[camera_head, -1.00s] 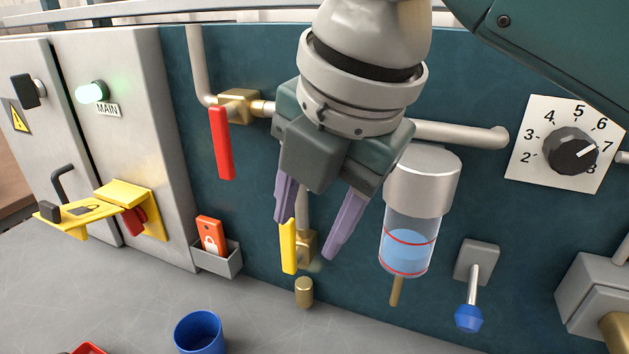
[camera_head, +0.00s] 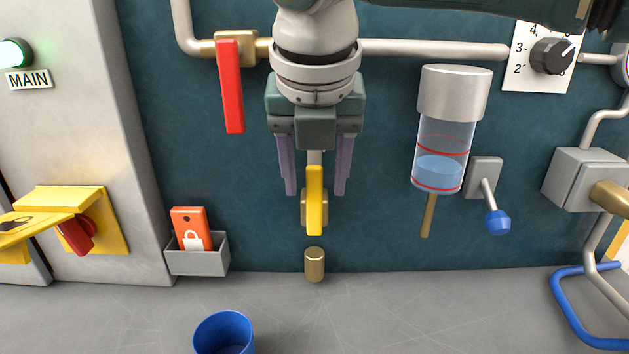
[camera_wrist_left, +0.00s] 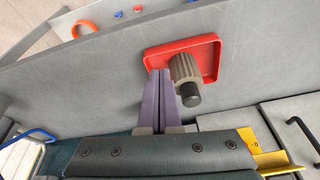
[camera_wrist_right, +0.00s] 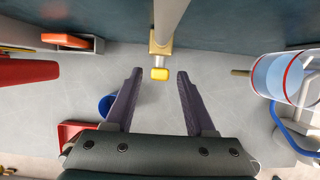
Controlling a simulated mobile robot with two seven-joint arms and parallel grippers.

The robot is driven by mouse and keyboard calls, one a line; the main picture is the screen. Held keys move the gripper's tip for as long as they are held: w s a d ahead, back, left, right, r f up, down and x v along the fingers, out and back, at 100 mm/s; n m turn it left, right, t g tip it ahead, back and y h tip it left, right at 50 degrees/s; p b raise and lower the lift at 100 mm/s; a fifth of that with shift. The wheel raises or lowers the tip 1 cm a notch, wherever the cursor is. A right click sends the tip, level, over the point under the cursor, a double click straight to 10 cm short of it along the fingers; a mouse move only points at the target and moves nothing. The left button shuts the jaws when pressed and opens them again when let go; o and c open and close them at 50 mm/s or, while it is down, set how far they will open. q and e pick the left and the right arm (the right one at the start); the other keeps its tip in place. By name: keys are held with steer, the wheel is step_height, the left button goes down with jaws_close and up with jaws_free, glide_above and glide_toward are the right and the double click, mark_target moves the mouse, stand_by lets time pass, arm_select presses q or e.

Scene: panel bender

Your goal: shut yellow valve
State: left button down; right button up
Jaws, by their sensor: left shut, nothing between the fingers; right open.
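My right gripper (camera_head: 314,192) is open, fingers pointing down, with the handle's upper part between the fingers in the head view. My left gripper (camera_wrist_left: 160,72) is shut and empty, beside a red tray (camera_wrist_left: 205,50) in the left wrist view.
A red valve handle (camera_head: 230,88) hangs to the left on the upper pipe. A filter bowl (camera_head: 442,150) with blue liquid and a blue-tipped lever (camera_head: 497,220) are to the right. A blue cup (camera_head: 223,330) and a tag box (camera_head: 197,262) stand below left.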

mark_target(315, 185)
steer(key=shift+b+x, duration=0.55)
steer(key=shift+x, duration=1.1)
jaws_close()
